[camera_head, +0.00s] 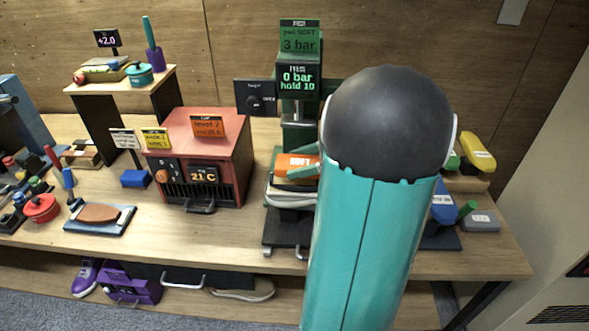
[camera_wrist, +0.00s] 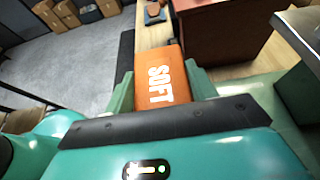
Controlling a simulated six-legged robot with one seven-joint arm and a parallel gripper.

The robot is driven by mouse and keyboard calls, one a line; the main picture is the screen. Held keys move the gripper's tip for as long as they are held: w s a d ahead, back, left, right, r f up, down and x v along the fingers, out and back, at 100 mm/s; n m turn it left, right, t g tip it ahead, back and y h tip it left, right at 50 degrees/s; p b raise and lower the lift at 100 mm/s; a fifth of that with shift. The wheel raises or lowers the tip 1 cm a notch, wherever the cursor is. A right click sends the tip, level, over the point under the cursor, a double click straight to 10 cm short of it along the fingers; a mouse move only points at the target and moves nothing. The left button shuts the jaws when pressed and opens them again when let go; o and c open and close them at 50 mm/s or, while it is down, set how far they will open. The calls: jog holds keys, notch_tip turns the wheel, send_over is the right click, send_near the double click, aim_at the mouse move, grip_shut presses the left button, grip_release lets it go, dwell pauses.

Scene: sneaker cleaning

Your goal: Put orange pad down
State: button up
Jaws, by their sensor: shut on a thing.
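The orange pad (camera_head: 294,164), marked SOFT, is held at the green press, just above a stack of pale and dark layers (camera_head: 290,190). I cannot tell whether it touches the stack. In the wrist view the orange pad (camera_wrist: 158,75) lies between the two green fingers of my gripper (camera_wrist: 161,85), which is shut on it. In the head view my teal arm hides the right part of the pad and most of my gripper (camera_head: 306,160). The press (camera_head: 300,125) shows "pad SOFT 3 bar" and "0 bar hold 10".
A red oven (camera_head: 225,140) reading 21 C stands left of the press. A brown pad on a blue board (camera_head: 100,218) lies farther left. A yellow-topped tool (camera_head: 478,150) and a grey block (camera_head: 482,221) are at the right. Bare wood shows in front of the oven.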

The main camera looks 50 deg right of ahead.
jog(key=shift+w+d, duration=0.1)
jog(key=shift+w, duration=0.55)
jog(key=shift+w+f, duration=0.15)
jog(key=shift+f, duration=0.75)
jog(key=shift+w+f, duration=0.1)
jog(key=shift+f, duration=0.75)
jog(key=shift+f, duration=0.1)
jog(key=shift+f, duration=0.1)
jog(key=o, duration=1.1)
jog(key=shift+s+d+r, duration=0.1)
jog(key=shift+d+r, duration=0.05)
jog(key=shift+r, duration=0.1)
jog(key=v, duration=0.7)
jog(key=shift+s+r, duration=0.1)
